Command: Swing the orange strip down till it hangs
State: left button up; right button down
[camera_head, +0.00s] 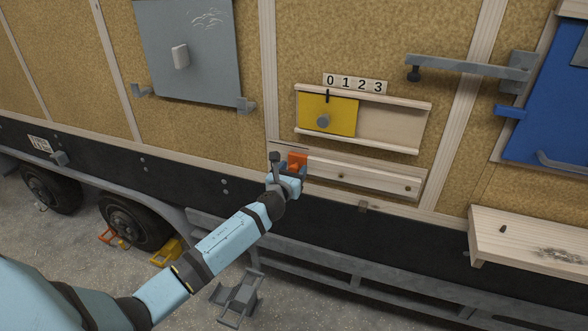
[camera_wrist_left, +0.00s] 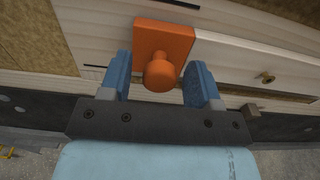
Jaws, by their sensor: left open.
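The orange strip (camera_head: 298,159) is on the trailer wall at the left end of a pale wooden rail. In the left wrist view it is a flat orange plate (camera_wrist_left: 178,33) with a round orange knob (camera_wrist_left: 159,74) on its front. My left gripper (camera_head: 287,176) is at the strip. Its two blue fingers (camera_wrist_left: 160,80) are open, one on each side of the knob, with a gap visible on both sides. The gripper hides part of the strip in the head view. My right gripper is in neither view.
A wooden rail (camera_head: 365,178) with small knobs runs right of the strip. Above are a yellow sliding panel (camera_head: 342,117) and a number plate (camera_head: 355,83). A grey hatch (camera_head: 190,60) is upper left; a wooden shelf (camera_head: 530,235) juts out at right.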

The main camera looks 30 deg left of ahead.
pick_arm(q)
jog(key=shift+w+a, duration=0.1)
jog(key=shift+w, duration=0.35)
